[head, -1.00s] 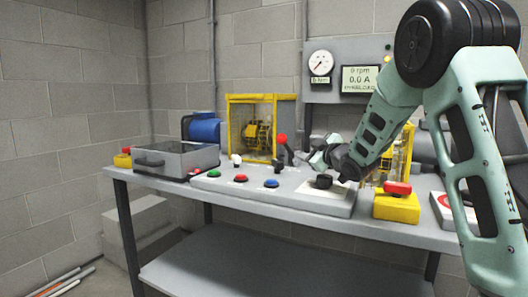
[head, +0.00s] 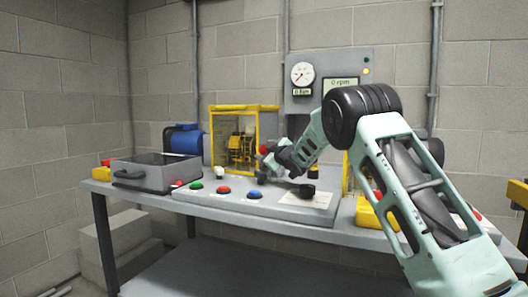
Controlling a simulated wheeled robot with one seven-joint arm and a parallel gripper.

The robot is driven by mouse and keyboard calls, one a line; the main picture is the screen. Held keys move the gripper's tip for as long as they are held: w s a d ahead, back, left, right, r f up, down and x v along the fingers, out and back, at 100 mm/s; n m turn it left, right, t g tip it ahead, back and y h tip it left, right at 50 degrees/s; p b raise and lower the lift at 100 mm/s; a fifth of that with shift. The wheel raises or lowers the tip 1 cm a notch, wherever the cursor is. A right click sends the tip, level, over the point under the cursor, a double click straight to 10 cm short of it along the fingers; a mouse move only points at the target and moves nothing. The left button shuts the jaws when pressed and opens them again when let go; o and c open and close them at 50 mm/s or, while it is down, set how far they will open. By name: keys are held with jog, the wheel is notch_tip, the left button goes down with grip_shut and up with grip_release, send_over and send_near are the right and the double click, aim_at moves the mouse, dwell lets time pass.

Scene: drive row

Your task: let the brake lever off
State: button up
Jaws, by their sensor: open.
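The brake lever shows as a red ball knob (head: 264,149) in the head view, standing at the back of the sloped grey control panel (head: 285,211). The lower part of its stem is hidden behind my gripper. My gripper (head: 263,173) is open, just below and in front of the red knob in the picture. Its fingers are small and dark here, and I cannot tell whether they touch the lever. Nothing shows between the fingers.
The panel carries a green button (head: 196,188), a red button (head: 224,190), a blue button (head: 255,195) and a black knob (head: 307,191). A yellow-framed cage (head: 244,108) stands behind. A grey lidded box (head: 157,171) stands left. The gauge (head: 302,74) is on the back board.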

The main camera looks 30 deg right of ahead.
jog(key=shift+w, duration=0.85)
